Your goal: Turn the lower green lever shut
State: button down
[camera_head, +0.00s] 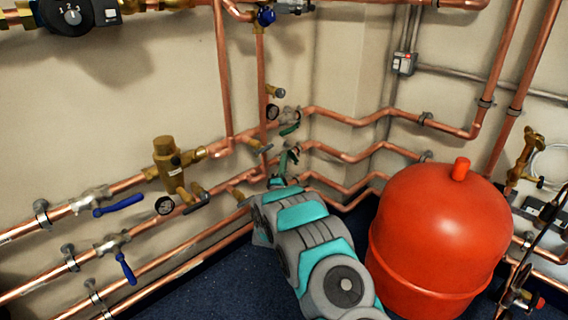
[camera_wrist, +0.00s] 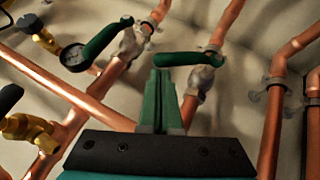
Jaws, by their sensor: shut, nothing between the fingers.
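The lower green lever (camera_head: 284,161) is at the wall valve on the middle copper pipe, and stands roughly across that pipe. In the wrist view it is the right-hand green lever (camera_wrist: 190,59), lying nearly level in the picture on its grey valve body. My gripper (camera_wrist: 158,78) is shut and empty, its green fingertips just below the left end of this lever in the picture. I cannot tell whether they touch it. In the head view my gripper (camera_head: 278,181) is small and partly hidden by my arm. The upper green lever (camera_head: 290,130) also shows in the wrist view (camera_wrist: 106,40).
A gauge (camera_wrist: 72,56) sits close to the upper lever. Brass fittings (camera_wrist: 27,131) and copper pipes crowd the left. Blue levers (camera_head: 119,206) are on the pipes farther left. A large red tank (camera_head: 440,235) stands right of my arm.

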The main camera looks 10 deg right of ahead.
aim_at(289, 151)
jog(key=shift+w+d+r+m+g+p, duration=0.1)
jog(key=shift+d+r+m+g+p, duration=0.05)
jog(key=shift+r+m+g+p, duration=0.2)
jog(key=r+p, duration=0.1)
jog(key=d+r+m+g+p, duration=0.1)
jog(key=w+r+m+g+p, duration=0.1)
jog(key=shift+d, duration=0.25)
jog(key=shift+w+d+r+m+g+y+p, duration=0.3)
jog(key=shift+w+d+m+g+p, duration=0.45)
jog(key=shift+p, duration=0.85)
jog(key=shift+w+d+r+m+g+y+p, duration=0.25)
jog(key=shift+d+g+y+p, duration=0.2)
jog(key=shift+g+p, duration=0.85)
jog(key=shift+t+p, duration=0.3)
jog(key=shift+d+f, duration=0.1)
